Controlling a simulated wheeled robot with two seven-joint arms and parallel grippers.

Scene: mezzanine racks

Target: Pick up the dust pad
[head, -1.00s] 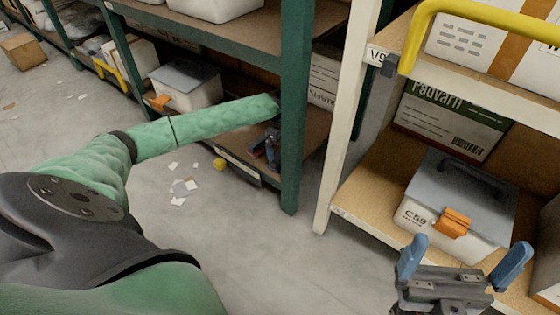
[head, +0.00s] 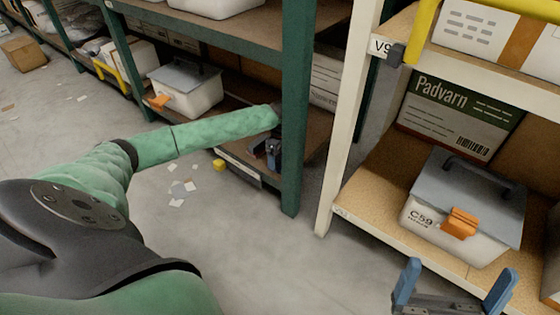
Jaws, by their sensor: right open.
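I cannot make out a dust pad for certain in the head view. My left arm reaches to the low shelf of the green rack. My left gripper (head: 272,153), small and dark with blue on its fingers, is at that shelf beside the green post. Whether its fingers are open or shut, or hold anything, is too small and dark to tell. My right gripper (head: 455,284) is at the bottom right with its two blue-tipped fingers wide apart. It is empty, in front of the lower shelf of the cream rack.
A grey-lidded box marked C59 (head: 425,222) with an orange latch stands on the cream rack's lower shelf, a Padvarn carton (head: 455,110) behind it. The green post (head: 293,110) stands close by my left gripper.

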